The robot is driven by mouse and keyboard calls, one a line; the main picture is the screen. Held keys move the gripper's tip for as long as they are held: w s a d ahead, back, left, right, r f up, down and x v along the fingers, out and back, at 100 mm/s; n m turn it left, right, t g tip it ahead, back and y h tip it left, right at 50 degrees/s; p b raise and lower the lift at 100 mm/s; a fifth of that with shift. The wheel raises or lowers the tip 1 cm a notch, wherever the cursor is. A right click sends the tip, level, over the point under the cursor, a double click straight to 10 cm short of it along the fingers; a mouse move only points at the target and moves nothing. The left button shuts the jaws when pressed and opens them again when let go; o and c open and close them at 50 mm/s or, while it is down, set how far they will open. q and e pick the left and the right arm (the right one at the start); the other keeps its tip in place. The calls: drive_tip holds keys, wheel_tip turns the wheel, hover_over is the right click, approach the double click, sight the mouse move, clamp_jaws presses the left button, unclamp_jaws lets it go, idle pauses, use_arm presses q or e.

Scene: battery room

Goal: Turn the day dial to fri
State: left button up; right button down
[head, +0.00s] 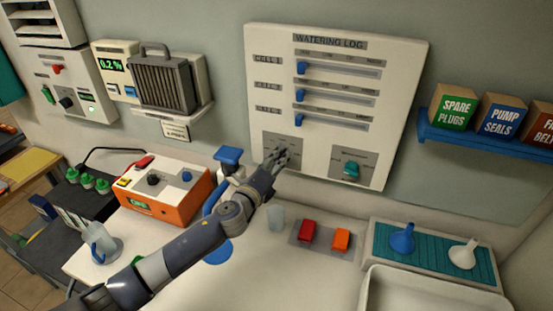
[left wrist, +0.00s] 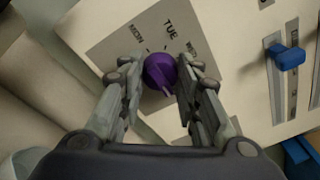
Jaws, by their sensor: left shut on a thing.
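The day dial (left wrist: 160,71) is a purple knob on a grey label plate (left wrist: 112,48) in the left wrist view. MON, TUE and a partly covered WED show around its upper side; FRI is not readable. My left gripper (left wrist: 162,82) has one finger on each side of the knob and is shut on it. In the head view my left gripper (head: 279,158) reaches the lower left plate of the white WATERING LOG board (head: 337,58) and hides the dial. Which day the dial points to is unclear. My right gripper is not in view.
Three blue sliders (head: 301,68) sit above the dial, and a teal knob (head: 351,169) is to its right. Below are an orange device (head: 160,207), red and orange blocks (head: 307,231), and a teal tray (head: 433,245) with funnels. A blue shelf (head: 480,143) holds boxes.

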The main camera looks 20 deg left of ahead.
use_arm(q)
drive_tip(key=o, duration=1.1)
drive_tip(key=s, duration=0.4)
drive_tip(key=s+a, duration=0.1)
drive_tip(key=s, duration=0.6)
drive_tip(key=shift+s+a, duration=0.35)
drive_tip(key=shift+s, duration=0.05)
drive_tip(key=shift+f, duration=0.15)
